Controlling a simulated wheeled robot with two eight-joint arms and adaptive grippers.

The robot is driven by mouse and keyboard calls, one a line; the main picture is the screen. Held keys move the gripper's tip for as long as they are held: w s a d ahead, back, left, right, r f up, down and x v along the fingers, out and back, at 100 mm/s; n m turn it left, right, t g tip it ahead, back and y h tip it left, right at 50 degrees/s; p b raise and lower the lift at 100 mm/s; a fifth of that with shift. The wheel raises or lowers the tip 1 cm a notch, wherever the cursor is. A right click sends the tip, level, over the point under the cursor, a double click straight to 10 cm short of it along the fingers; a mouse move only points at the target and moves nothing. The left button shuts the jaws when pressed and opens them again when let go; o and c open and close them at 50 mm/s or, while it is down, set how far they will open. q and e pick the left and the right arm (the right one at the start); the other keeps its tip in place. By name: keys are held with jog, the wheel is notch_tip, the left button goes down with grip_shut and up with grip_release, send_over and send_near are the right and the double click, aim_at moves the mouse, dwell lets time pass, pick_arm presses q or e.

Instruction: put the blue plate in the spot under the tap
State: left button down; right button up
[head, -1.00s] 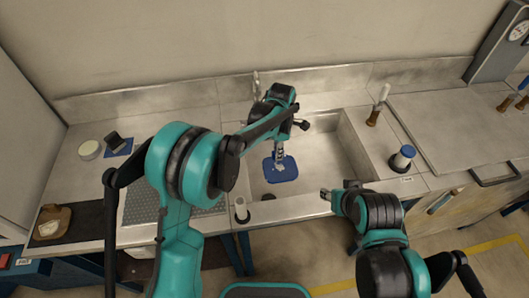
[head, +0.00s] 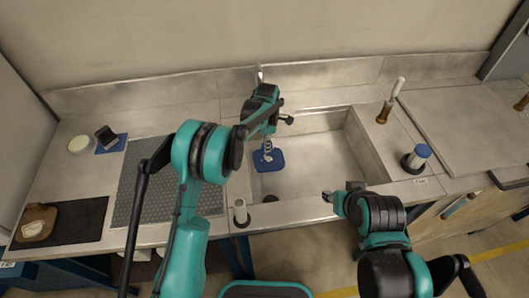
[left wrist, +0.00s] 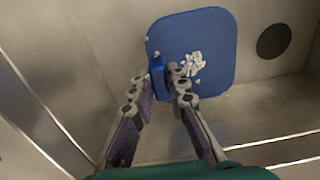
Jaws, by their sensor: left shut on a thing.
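The blue plate (head: 274,161) is inside the sink, near its left wall. In the left wrist view the plate (left wrist: 215,35) is a rounded square with a pile of small white bits on it. My left gripper (head: 267,149) is shut on the plate at a raised blue part (left wrist: 157,72). I cannot tell whether the plate touches the sink floor. The tap (head: 259,76) shows only in part behind my left arm. My right gripper (head: 327,196) is at the sink's front edge, apart from the plate; its jaws are too small to read.
The metal sink (head: 340,170) has free floor right of the plate. A dark round drain (left wrist: 273,39) lies beside the plate. A white-topped bottle (head: 240,212) stands at the front rim, a blue-capped one (head: 416,157) on the right counter. A grey mat (head: 135,190) lies left.

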pick_arm(q)
jog(key=shift+w+a+f, duration=0.5)
jog(key=shift+w+f, duration=0.15)
jog(key=shift+w, duration=0.2)
jog(key=shift+f+b, duration=1)
jog(key=shift+f, duration=0.85)
pick_arm(e)
jog(key=shift+f, duration=1.15)
pick_arm(q)
jog(key=shift+f, duration=0.1)
pick_arm(e)
jog(key=shift+f, duration=0.1)
pick_arm(q)
jog(key=c, duration=1.5)
grip_release()
jog(key=shift+s, duration=0.1)
